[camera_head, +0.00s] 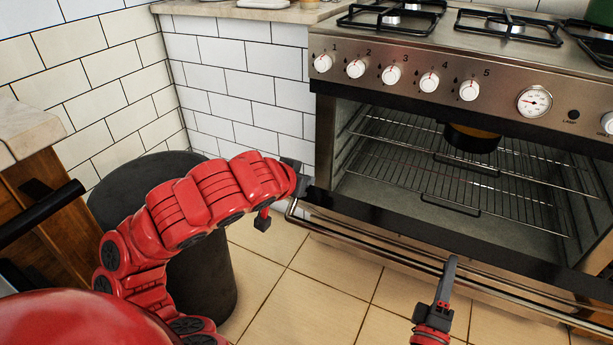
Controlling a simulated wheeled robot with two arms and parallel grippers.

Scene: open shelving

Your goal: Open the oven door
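The oven (440,90) is on the right. Its door (420,232) is tilted down and outward from the top, so the oven cavity shows. A metal handle bar (370,248) runs along the door's front. My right gripper (450,262) is at the bottom right, with its dark tip at the handle bar; I cannot tell whether it touches or grips it. My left gripper (284,196), on the red arm from the left, is beside the door's upper left corner; whether its fingers are open or shut is unclear.
Inside the oven are wire racks (460,175) and a dark round pan (470,138). A dark round bin (205,285) stands behind my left arm. A wooden cabinet (45,185) is at left. Tiled floor (300,305) is clear in front of the door.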

